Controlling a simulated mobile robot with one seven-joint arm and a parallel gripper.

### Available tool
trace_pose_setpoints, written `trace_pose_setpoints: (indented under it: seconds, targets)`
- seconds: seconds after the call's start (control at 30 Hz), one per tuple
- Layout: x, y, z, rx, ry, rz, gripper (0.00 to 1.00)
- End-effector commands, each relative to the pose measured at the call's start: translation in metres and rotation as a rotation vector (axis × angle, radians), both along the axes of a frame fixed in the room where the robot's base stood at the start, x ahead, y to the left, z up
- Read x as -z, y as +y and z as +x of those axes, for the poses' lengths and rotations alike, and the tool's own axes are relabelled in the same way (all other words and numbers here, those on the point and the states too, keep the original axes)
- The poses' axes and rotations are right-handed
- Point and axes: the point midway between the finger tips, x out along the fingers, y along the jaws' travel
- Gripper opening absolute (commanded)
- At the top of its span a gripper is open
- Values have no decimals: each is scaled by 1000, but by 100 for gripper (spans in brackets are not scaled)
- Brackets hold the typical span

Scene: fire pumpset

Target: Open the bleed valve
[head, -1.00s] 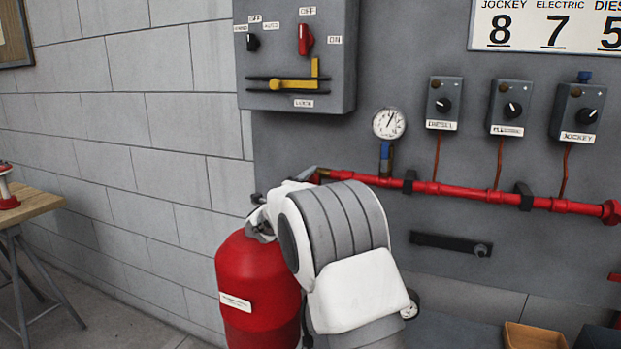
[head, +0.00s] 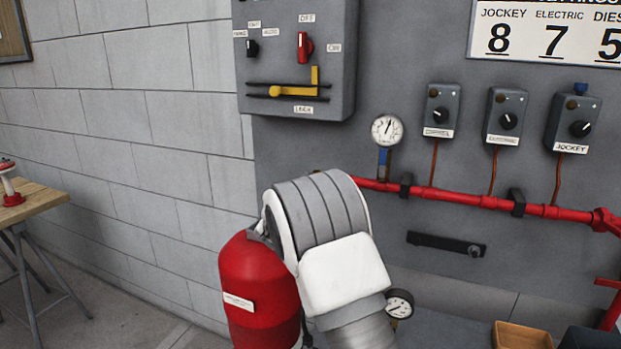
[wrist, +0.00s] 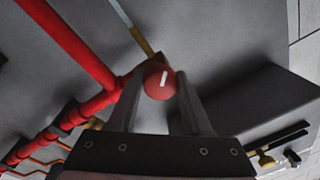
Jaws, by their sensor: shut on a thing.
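The bleed valve's round red knob (wrist: 159,82) with a white mark shows in the wrist view, by a brass fitting at the end of the red pipe (wrist: 75,45). My gripper (wrist: 160,77) has one finger on each side of the knob and is shut on it. The white mark is a short bar, slightly tilted. In the head view my arm hides the gripper, the knob and the left end of the red pipe (head: 460,197).
A red cylinder (head: 258,290) stands beside my arm. A pressure gauge (head: 387,129) rises above the pipe. The grey lever box (head: 295,60) hangs above left. A second gauge (head: 399,303) is low, right of my arm. A wooden table (head: 32,203) is at far left.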

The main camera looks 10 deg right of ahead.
Motion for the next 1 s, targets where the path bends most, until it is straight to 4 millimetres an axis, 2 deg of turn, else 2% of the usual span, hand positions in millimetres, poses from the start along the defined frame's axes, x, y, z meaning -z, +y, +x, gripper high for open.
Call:
trace_pose_setpoints:
  seconds: [0.03, 0.5, 1.0]
  targets:
    - [-6, 1, 0, -2, 18, -36, 0]
    - [-4, 2, 1, -3, 166, -298, 0]
    - [-3, 2, 1, -3, 199, -354, 0]
